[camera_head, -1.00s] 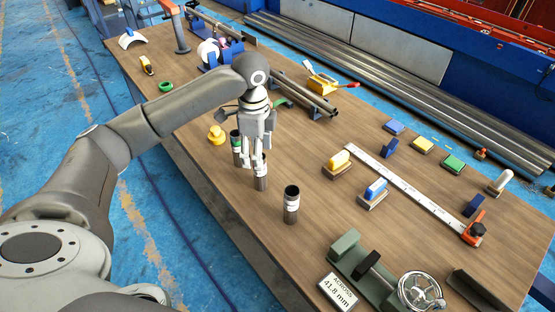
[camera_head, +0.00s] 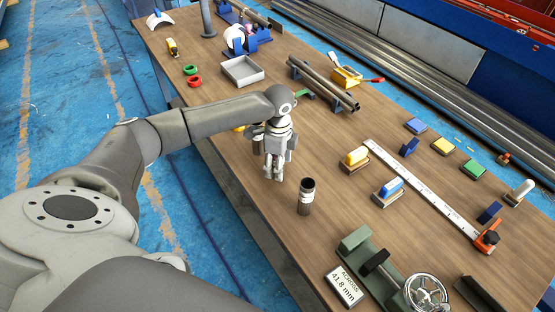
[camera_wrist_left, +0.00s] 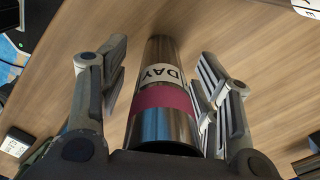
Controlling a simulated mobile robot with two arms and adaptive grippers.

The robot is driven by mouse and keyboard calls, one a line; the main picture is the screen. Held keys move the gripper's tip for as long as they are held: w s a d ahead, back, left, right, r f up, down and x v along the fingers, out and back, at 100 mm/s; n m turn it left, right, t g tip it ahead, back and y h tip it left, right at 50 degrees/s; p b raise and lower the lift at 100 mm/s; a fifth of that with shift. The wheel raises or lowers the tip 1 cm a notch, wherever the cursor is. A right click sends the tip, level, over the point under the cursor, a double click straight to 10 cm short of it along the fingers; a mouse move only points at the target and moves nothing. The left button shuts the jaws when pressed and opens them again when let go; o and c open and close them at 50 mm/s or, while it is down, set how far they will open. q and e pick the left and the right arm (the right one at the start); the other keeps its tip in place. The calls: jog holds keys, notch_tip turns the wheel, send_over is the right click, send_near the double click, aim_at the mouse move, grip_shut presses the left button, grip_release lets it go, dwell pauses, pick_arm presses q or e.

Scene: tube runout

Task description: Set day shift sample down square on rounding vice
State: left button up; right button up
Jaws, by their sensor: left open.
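The day shift sample (camera_wrist_left: 160,75) is a dark metal tube with a white DAY label and a maroon band, seen in the left wrist view. It stands between the open fingers of my left gripper (camera_head: 273,174), with gaps on both sides. In the head view the gripper hides most or all of it. The green rounding vice (camera_head: 356,243) sits at the table's front right, with a silver handwheel and a sign reading ACROSS 41.8 mm (camera_head: 345,286). My right gripper is not in view.
Bare wood separates the tubes from the vice.

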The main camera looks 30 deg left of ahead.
pick_arm(q)
jog(key=shift+f, duration=0.2)
jog(key=c, duration=1.2)
jog(key=shift+r, duration=0.15)
jog(key=shift+w+r+b, duration=0.1)
jog(key=shift+r+b, duration=0.25)
jog(key=shift+r, duration=0.25)
jog(key=s+d+r, duration=0.1)
jog(key=s+r, duration=0.3)
jog(key=s+d+r+b, duration=0.1)
jog(key=s+d+r, duration=0.1)
jog(key=s+r, duration=0.1)
jog(key=s+d+r+b, duration=0.1)
jog(key=s+d+r, duration=0.1)
jog(key=s+r, duration=0.2)
jog(key=shift+s+d+r, duration=0.15)
jog(key=shift+s, duration=0.35)
jog(key=shift+s+d+r, duration=0.1)
jog(key=shift+s+r, duration=0.05)
jog(key=shift+s, duration=0.35)
